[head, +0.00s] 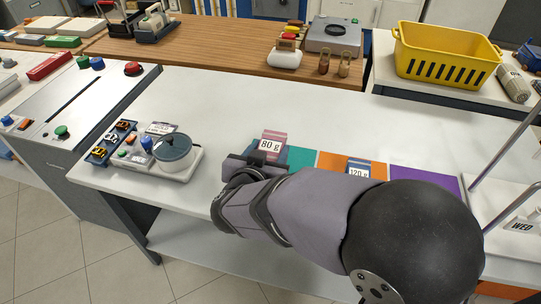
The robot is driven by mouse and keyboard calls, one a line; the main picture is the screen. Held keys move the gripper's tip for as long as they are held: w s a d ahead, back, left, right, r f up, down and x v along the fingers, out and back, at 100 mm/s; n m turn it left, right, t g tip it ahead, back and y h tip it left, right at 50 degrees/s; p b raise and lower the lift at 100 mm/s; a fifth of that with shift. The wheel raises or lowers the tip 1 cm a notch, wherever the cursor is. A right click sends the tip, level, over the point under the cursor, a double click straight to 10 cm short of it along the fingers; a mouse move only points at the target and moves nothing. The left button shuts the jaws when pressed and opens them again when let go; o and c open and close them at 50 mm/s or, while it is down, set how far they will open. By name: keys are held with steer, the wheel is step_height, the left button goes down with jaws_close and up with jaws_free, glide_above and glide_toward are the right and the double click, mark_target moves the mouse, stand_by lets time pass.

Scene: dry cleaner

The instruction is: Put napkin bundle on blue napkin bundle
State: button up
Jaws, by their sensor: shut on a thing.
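A pink napkin bundle (273,138) with a white "80 g" label stands upright toward the left of the coloured strip on the white counter. My gripper (256,163) is at its lower front and is shut on it; the fingertips are mostly hidden by the wrist. Whether the bundle touches the surface below cannot be told. A blue napkin bundle (359,161) with a "120 g" label is to the right, over the orange section. My arm covers its lower part.
The white counter (330,116) is clear behind the strip, which has teal (301,157), orange (334,162) and purple (425,180) sections. A scale-like tray with a round grey lidded pot (173,150) stands left. A metal stand with a "WED" tag (522,226) stands right.

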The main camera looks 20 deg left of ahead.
steer(key=w+d+r+m+h+p, duration=0.1)
steer(key=w+d+r+p, duration=0.15)
steer(key=d, duration=0.25)
steer(key=w+d+r+m+g+h+p, duration=0.1)
steer(key=w+d+m+h+p, duration=0.15)
steer(key=d, duration=0.25)
steer(key=w+d+r+h+p, duration=0.1)
steer(key=w+d+r+p, duration=0.1)
steer(key=d+p, duration=0.25)
steer(key=d+r+m+p, duration=0.15)
steer(key=d+p, duration=0.75)
steer(key=d, duration=1)
steer(key=a+n+t+y, duration=0.1)
steer(key=a+n+y, duration=0.3)
steer(key=a, duration=0.7)
steer(key=shift+s+f+n, duration=0.4)
steer(key=shift+s+n, duration=0.05)
steer(key=shift+n, duration=0.05)
steer(key=shift+f+y+b, duration=0.1)
steer(key=shift+y+b, duration=0.15)
steer(key=shift+b, duration=0.05)
